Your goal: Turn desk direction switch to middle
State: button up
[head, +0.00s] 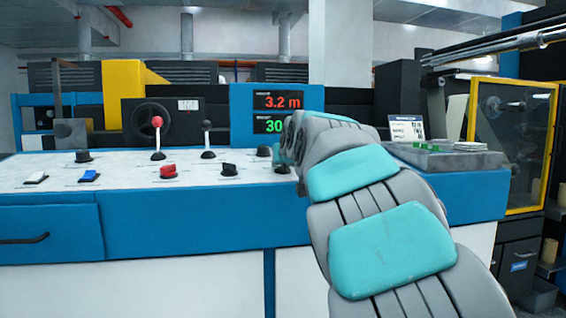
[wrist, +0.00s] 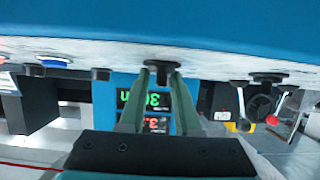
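Several switches sit on the white top of the blue control desk (head: 130,176). In the head view a black rotary knob (head: 229,170) is left of my arm, a red knob (head: 168,171) is further left and another black knob (head: 84,156) is at the far left. Their labels are too small to read, so I cannot tell which is the direction switch. My gripper (wrist: 160,73) shows in the upside-down wrist view. Its two fingers are apart, with the tips close to a black knob (wrist: 162,65). I cannot tell whether they touch it.
A red-topped lever (head: 157,136) and a black lever (head: 207,139) rise from the desk. A display panel (head: 278,108) stands behind. A yellow-framed cabinet (head: 508,145) is at the right.

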jog(key=shift+o, duration=0.7)
jog(key=shift+r, duration=0.1)
jog(key=shift+s, duration=0.1)
jog(key=v, duration=0.7)
jog(key=shift+s+b, duration=0.3)
jog(key=shift+s, duration=0.05)
jog(key=shift+d, duration=0.1)
